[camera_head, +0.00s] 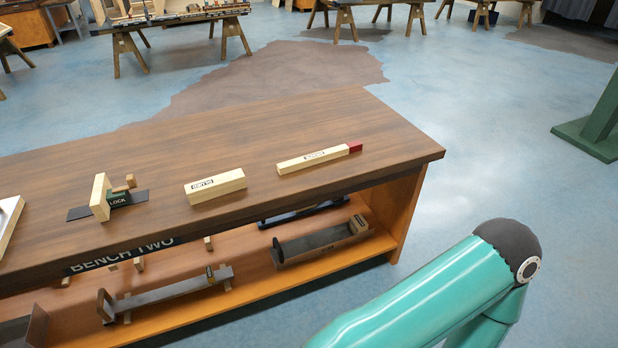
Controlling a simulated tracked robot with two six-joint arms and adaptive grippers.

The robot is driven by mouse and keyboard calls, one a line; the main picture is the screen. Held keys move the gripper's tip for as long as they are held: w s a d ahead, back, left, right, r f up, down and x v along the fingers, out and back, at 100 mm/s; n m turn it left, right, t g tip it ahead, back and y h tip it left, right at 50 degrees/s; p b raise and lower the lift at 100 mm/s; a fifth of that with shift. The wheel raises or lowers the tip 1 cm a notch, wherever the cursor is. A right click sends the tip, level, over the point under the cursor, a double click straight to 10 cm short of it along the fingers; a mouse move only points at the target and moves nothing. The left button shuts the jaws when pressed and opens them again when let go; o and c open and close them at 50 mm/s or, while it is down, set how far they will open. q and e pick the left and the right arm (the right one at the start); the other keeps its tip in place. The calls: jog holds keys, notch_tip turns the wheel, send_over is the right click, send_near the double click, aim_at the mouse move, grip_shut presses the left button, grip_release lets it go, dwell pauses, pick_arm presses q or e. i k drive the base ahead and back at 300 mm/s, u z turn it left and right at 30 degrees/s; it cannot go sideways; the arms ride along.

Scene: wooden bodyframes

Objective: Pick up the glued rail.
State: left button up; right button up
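A long thin pale wooden rail (311,160) with a red end lies near the right end of the brown bench top (250,140). I cannot tell for sure which of the two is the glued rail. Neither gripper is in view. A teal link of one of my arms shows at the lower right, apart from the bench.
A black-based fixture with an upright wooden piece (101,197) stands at the left of the bench top. The shelf below holds a metal trough (318,246) and a long bar (170,291). Sawhorse tables stand behind. A green post base (588,138) stands at the right.

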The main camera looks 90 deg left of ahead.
aim_at(223, 183)
jog(key=z, duration=0.6)
jog(key=i, duration=0.35)
jog(key=u, duration=2.55)
jog(key=i, duration=0.25)
jog(key=u, duration=2.05)
jog(key=k, duration=0.55)
jog(key=u, duration=0.4)
jog(key=i, duration=1.6)
jog(key=z, duration=0.3)
